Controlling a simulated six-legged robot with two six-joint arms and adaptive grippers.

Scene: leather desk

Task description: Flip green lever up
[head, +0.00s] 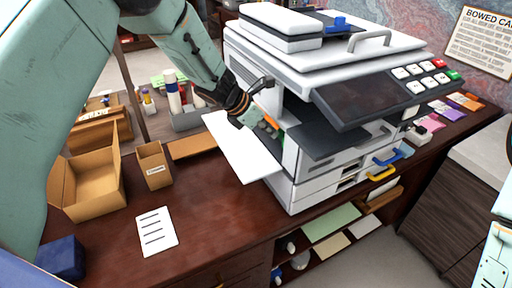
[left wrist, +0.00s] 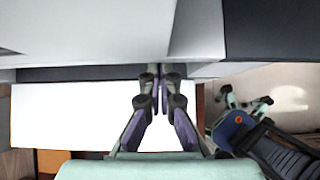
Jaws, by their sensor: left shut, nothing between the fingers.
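The white printer (head: 308,190) stands on the desk with its side panel (head: 250,152) folded open as a white flap. Small green and orange parts (head: 266,128) show in its side opening; I cannot tell clearly which one is the green lever, as my gripper partly covers them. My left gripper (head: 254,119) is at this opening, above the flap, with its fingers pointing in. In the left wrist view its fingers (left wrist: 160,82) are together and empty, near the printer's edge. Green jointed parts, seemingly my right gripper (left wrist: 243,104), show small at the right there; their state is unclear.
Open cardboard boxes (head: 95,185), a small brown bin (head: 154,165) and a printed white card (head: 156,231) lie left of the printer. Blue (head: 395,156) and yellow (head: 381,174) handles stick out of its front. The desk before the flap is clear.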

